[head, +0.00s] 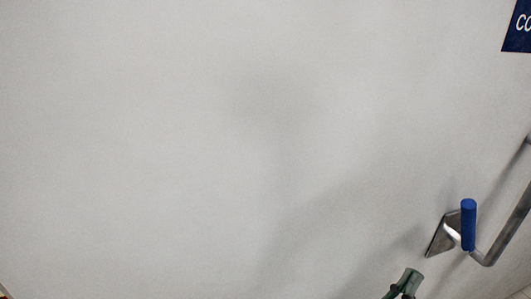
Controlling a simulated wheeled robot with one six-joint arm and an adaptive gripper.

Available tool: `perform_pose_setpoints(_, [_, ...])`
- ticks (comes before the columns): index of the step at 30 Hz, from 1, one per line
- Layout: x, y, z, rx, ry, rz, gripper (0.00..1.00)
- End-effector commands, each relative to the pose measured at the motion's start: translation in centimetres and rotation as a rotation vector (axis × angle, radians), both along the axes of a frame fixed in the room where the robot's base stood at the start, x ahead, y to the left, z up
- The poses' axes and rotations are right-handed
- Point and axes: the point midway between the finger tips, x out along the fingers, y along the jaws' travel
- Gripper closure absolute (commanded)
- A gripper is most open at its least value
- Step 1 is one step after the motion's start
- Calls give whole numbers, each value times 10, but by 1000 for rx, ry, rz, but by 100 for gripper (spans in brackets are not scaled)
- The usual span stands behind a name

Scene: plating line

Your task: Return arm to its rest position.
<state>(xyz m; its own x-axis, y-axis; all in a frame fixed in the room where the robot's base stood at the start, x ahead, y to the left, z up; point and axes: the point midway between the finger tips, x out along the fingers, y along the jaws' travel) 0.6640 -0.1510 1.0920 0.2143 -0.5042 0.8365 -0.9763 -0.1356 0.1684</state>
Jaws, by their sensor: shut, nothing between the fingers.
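My gripper does not show in the head view, and I cannot see my arm's pose. A small grey-green piece with dark parts (408,281) pokes in at the bottom edge, right of the middle. Most of it is cut off by the frame, and I cannot tell what it is.
A plain pale grey wall (200,140) with soft shadows fills most of the view. A bent metal rail (505,240) stands out at the right, with a flat metal plate and an upright blue cylinder (468,225). A dark blue sign (518,32) is cut off at the top right.

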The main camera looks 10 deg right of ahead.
Motion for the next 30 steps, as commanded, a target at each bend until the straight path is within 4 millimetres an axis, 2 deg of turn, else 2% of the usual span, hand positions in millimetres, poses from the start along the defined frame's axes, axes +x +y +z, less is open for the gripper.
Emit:
perform_pose_setpoints(5, [-6, 10, -11, -6, 37, 75, 100])
perform_pose_setpoints(14, [-38, 55, -63, 43, 231, 450, 100])
perform_pose_setpoints(23, [-85, 98, -119, 234, 466, 795, 100])
perform_pose_setpoints(30, [-136, 126, -159, 480, 658, 995, 100])
